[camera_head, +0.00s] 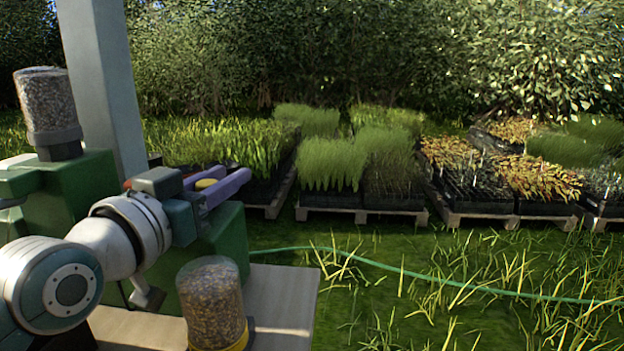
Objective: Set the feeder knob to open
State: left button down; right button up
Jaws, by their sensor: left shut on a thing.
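My left gripper (232,172), with purple fingers, reaches in from the left above a green feeder box (228,238). It is shut on a small yellow part (206,184) that shows between its fingers. This looks like the feeder knob, but the fingers and wrist hide most of it, so I cannot tell its setting. A clear jar of grain with a yellow collar (212,300) stands in front of the box. A second green feeder (75,190) with a grain-filled jar (48,105) stands at the left. My right gripper is not in view.
The feeders stand by a pale tabletop (285,300), whose right edge is clear. A grey post (103,85) rises behind the left feeder. A green hose (420,275) crosses the grass. Pallets (360,214) of potted plants stand farther back, before a hedge.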

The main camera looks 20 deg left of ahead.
pick_arm(q)
jog(key=c, duration=1)
grip_release()
jog(key=shift+f, duration=0.15)
jog(key=shift+o, duration=0.8)
jog(key=shift+w, duration=0.2)
jog(key=shift+o, duration=1.3)
jog(key=s+p, duration=0.1)
jog(key=s, duration=0.9)
jog(key=shift+p, duration=0.3)
